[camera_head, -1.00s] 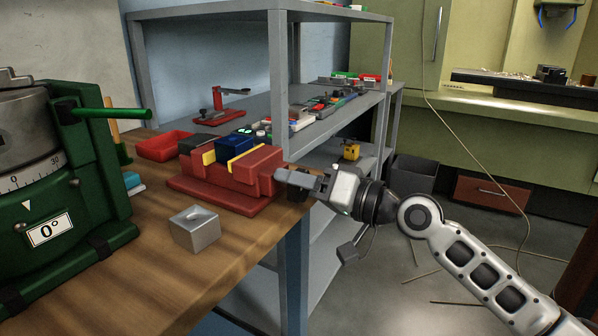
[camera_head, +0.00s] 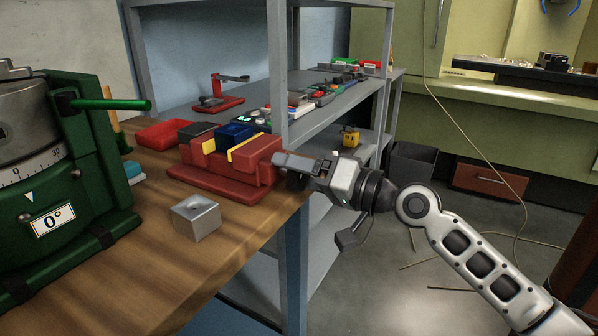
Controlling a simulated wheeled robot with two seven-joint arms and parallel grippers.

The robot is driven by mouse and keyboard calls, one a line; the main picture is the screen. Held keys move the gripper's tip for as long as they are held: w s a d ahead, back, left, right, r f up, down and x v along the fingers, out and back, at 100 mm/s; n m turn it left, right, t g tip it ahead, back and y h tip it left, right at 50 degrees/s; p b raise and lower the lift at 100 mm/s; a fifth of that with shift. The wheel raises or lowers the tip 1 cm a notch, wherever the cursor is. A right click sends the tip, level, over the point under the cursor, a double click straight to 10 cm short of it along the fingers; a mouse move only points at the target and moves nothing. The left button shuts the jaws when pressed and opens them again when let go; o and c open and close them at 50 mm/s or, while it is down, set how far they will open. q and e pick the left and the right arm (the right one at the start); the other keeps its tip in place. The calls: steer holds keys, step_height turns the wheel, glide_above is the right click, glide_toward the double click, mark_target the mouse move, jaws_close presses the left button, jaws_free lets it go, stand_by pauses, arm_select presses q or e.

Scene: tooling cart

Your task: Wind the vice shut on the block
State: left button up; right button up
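The red vice (camera_head: 215,182) with yellow jaw faces stands on the wooden bench near its right edge. A dark blue block (camera_head: 234,134) sits between the yellow jaw faces; whether both touch it I cannot tell. My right gripper (camera_head: 284,166) is at the vice's right end, beside the red movable jaw, with its fingers pointing left. The fingers and wrist hide the vice's screw end, and no handle shows clearly. I cannot tell whether the fingers are closed on anything. My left gripper is out of view.
A silver metal cube (camera_head: 196,218) stands on the bench in front of the vice. A large green machine (camera_head: 70,190) with a green lever fills the left. A red tray (camera_head: 163,134) lies behind the vice. Grey shelving (camera_head: 290,75) rises behind and right of the bench.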

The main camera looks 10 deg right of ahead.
arm_select(q)
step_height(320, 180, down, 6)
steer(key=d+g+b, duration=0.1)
steer(key=b, duration=0.2)
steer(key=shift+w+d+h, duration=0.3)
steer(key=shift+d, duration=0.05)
arm_select(e)
steer(key=v, duration=1.6)
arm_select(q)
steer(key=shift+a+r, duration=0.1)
